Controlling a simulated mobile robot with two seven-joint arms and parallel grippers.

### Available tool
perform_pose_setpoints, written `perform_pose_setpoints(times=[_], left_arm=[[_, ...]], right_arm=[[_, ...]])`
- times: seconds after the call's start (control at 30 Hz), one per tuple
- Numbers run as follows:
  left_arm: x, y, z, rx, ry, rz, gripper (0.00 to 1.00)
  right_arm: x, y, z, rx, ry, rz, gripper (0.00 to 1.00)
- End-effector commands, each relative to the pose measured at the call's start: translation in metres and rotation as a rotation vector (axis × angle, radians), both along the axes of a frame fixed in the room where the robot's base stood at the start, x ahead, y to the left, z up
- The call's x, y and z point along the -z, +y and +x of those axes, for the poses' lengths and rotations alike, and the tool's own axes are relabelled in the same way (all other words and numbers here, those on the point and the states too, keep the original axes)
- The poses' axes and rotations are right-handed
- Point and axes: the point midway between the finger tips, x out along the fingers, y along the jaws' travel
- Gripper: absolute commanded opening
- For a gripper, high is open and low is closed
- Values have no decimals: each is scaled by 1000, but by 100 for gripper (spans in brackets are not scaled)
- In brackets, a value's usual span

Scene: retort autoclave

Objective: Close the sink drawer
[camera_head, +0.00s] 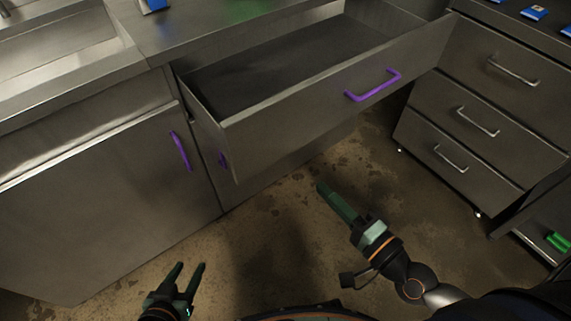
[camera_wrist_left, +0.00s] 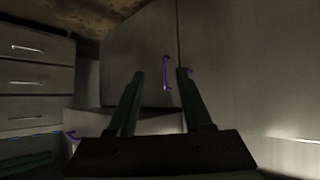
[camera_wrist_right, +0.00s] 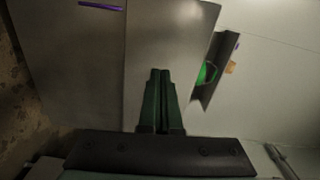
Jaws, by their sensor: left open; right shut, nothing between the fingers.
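The sink drawer (camera_head: 300,120) is a grey metal drawer under the counter, pulled well out in the head view. Its inside looks empty. A purple bar handle (camera_head: 373,86) is on its front panel. My right gripper (camera_head: 321,186) is shut and empty, below and in front of the drawer front, apart from it. In the right wrist view its fingers (camera_wrist_right: 160,72) are together with nothing between them. My left gripper (camera_head: 190,265) is open and empty, low at the left, away from the drawer. Its spread fingers (camera_wrist_left: 160,72) also show in the left wrist view.
A cabinet door (camera_head: 100,205) with a purple handle (camera_head: 180,151) is shut at the left. A grey drawer unit (camera_head: 483,110) stands at the right, near the open drawer. The counter (camera_head: 210,30) is above. Stained floor (camera_head: 290,200) in front is clear.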

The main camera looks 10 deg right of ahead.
Motion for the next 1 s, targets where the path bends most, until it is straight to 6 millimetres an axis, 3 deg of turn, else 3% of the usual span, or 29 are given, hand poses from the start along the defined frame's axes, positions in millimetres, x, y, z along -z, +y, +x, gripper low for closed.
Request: perform_pose_setpoints(times=[0.17, 0.37, 0.8, 1.0], left_arm=[[9, -1, -2, 4, 10, -1, 50], [24, -3, -20, 1, 111, -4, 50], [9, -6, -16, 4, 103, -8, 50], [7, -6, -16, 5, 102, -9, 50]], right_arm=[[0, -2, 5, 13, 12, 85, 0], [-4, 7, 27, 16, 11, 90, 0], [-2, 39, 104, 14, 12, 85, 0], [-1, 48, 125, 13, 12, 83, 0]])
